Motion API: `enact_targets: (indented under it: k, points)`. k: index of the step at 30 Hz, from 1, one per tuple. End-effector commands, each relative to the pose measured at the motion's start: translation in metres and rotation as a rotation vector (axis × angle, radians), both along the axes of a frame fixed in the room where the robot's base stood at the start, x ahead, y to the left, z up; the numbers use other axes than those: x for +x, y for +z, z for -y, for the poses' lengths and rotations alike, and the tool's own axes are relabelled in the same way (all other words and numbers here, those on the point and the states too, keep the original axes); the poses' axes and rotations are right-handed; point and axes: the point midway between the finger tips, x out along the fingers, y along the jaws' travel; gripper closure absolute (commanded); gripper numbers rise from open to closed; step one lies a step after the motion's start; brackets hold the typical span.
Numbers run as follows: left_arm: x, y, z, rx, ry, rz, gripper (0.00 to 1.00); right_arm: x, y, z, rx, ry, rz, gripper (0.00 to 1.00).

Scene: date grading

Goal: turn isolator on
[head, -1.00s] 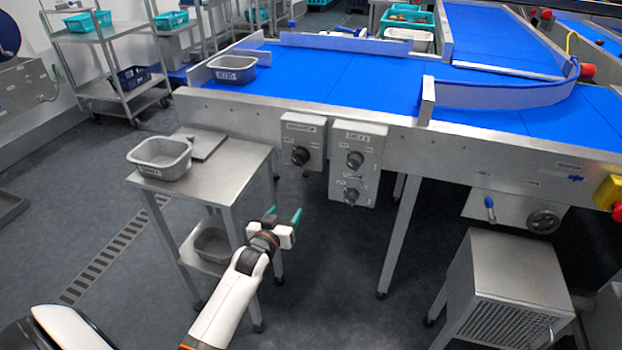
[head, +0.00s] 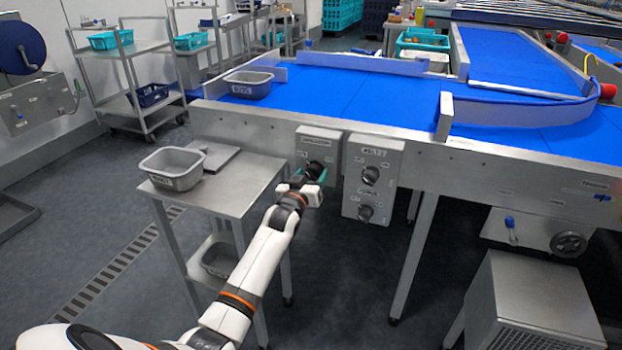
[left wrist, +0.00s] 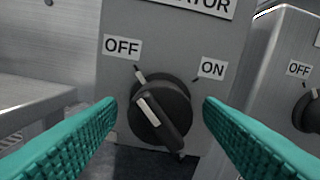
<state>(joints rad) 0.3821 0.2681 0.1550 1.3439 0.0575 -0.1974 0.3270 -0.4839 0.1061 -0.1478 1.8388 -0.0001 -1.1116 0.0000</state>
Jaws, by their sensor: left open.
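The isolator box (head: 308,145) is a grey metal box under the front edge of the blue conveyor. Its black rotary knob (head: 315,169) also shows in the left wrist view (left wrist: 160,112), with a pale pointer line tilted up and left toward the OFF label (left wrist: 123,47). The ON label (left wrist: 212,69) is to the knob's upper right. My left gripper (head: 311,180) is right in front of the knob in the head view. In the left wrist view its teal fingers (left wrist: 160,128) are spread on both sides of the knob, with nothing between them gripped. My right gripper is not in view.
A second control box (head: 372,178) with knobs hangs just right of the isolator. A steel side table (head: 232,185) with a grey tub (head: 172,168) stands left of my left arm. A steel cabinet (head: 535,300) stands at the lower right.

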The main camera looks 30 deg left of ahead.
Motion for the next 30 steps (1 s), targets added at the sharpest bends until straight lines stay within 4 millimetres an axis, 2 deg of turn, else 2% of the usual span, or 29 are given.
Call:
enact_targets:
  k: [10, 18, 27, 30]
  points:
    - [0.004, 0.000, -0.001, 0.000, 0.000, 0.000, 0.39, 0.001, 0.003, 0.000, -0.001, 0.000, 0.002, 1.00]
    - [0.004, 0.000, -0.001, 0.001, 0.000, 0.000, 0.83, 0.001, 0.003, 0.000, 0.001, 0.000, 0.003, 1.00]
    - [0.004, 0.001, -0.001, 0.036, 0.000, -0.010, 0.84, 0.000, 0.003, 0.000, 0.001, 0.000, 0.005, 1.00]
    - [0.004, 0.002, -0.001, 0.078, -0.001, -0.019, 0.84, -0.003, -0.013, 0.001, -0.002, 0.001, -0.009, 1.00]
